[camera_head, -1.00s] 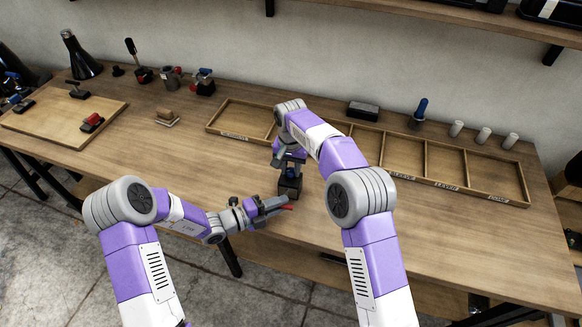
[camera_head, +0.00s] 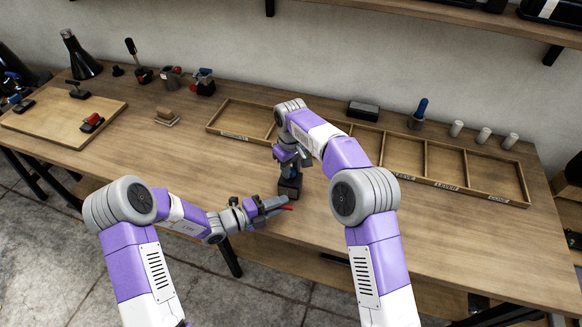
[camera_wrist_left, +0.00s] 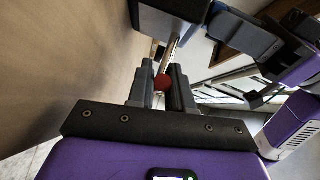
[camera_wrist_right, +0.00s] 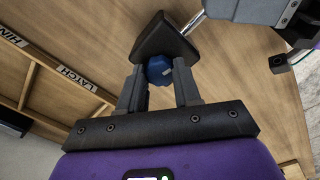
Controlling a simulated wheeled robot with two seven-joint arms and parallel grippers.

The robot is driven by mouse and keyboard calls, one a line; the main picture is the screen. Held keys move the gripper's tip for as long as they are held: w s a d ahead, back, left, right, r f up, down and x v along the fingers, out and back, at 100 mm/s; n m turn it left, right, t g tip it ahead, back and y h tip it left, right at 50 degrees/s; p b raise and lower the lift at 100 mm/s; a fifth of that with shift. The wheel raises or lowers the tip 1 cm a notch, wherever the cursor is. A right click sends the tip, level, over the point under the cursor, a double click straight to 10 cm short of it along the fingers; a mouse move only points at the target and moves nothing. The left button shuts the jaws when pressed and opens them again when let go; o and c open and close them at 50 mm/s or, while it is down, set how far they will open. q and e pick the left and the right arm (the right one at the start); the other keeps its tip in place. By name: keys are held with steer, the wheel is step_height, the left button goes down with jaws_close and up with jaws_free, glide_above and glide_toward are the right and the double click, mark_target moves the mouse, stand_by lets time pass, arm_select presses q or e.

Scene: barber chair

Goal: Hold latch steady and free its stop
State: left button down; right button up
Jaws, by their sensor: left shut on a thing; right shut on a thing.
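The latch is a dark block (camera_head: 290,187) standing on the table near its front edge, with a red-tipped metal lever. My left gripper (camera_head: 280,203) is shut on the red tip, which shows between its fingers in the left wrist view (camera_wrist_left: 161,82). My right gripper (camera_wrist_right: 160,82) points down over the latch. It is shut on the blue knob (camera_wrist_right: 159,70) beside the dark block. In the head view my right wrist hides most of the knob.
A divided wooden tray (camera_head: 395,165) lies behind, with labels including LATCH (camera_wrist_right: 75,76). A wooden board with clamps (camera_head: 60,122) is at far left. Several clamps stand along the back left. A blue-handled tool (camera_head: 419,113) and white cylinders (camera_head: 483,135) stand at back right. The right front table is clear.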

steer(key=shift+n, duration=1.1)
steer(key=o, duration=1.1)
steer(key=shift+c, duration=0.2)
step_height(320, 180, up, 12)
arm_select(q)
steer(key=c, duration=0.9)
jaws_free()
steer(key=shift+c, duration=0.2)
